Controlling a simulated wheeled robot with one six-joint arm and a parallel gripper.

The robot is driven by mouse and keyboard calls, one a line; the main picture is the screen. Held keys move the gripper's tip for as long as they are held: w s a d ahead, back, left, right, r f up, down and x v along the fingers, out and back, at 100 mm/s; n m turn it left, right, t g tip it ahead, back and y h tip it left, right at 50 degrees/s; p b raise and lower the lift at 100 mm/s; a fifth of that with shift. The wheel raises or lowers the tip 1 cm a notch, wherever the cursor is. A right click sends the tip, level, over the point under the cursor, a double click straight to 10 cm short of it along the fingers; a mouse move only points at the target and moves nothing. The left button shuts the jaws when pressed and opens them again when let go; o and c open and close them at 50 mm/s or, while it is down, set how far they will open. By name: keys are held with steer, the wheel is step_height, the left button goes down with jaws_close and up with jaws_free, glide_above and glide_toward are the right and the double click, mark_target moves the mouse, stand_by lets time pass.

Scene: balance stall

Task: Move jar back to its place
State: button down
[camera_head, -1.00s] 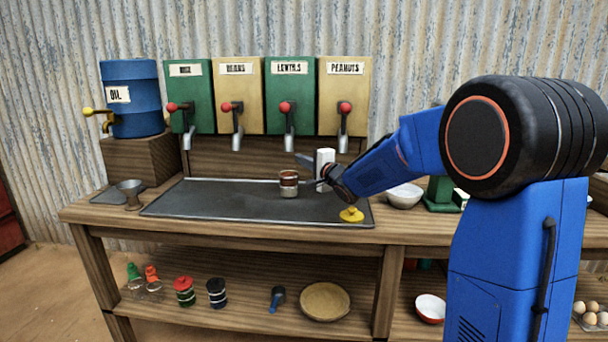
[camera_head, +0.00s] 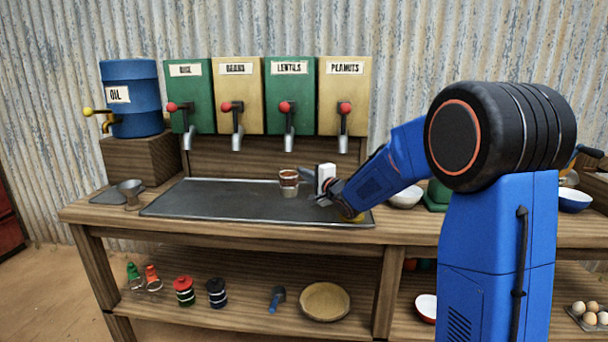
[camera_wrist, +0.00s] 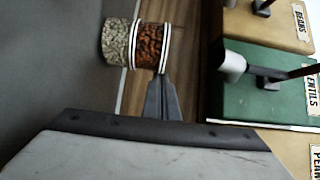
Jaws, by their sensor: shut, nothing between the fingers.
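The jar (camera_head: 289,183) stands upright on the dark metal tray (camera_head: 225,202), left of my gripper. It holds a pale layer below and a red-brown layer above, with white bands; these layers also show on the jar in the wrist view (camera_wrist: 117,42). My gripper (camera_head: 305,173) is shut and empty, its fingers close to the jar's right side near its upper part. In the wrist view the shut fingers (camera_wrist: 162,82) point toward the jar, near its banded top end; I cannot tell whether they touch it. A yellow lid (camera_head: 357,218) on the tray is mostly hidden by my arm.
Dispensers with red-knobbed taps (camera_head: 288,108) stand behind the tray. A blue oil drum (camera_head: 137,98) and a metal funnel (camera_head: 131,192) are at left. The lower shelf holds lidded jars (camera_head: 184,291), a scoop (camera_head: 277,298) and a round basket (camera_head: 324,302). The tray's left half is clear.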

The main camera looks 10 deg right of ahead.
steer(key=s+a, duration=0.3)
steer(key=a, duration=0.1)
steer(key=s+a, duration=0.4)
steer(key=a, duration=0.1)
steer(key=s+a, duration=0.4)
steer(key=a, duration=0.1)
steer(key=shift+s, duration=0.2)
steer(key=shift+w, duration=0.15)
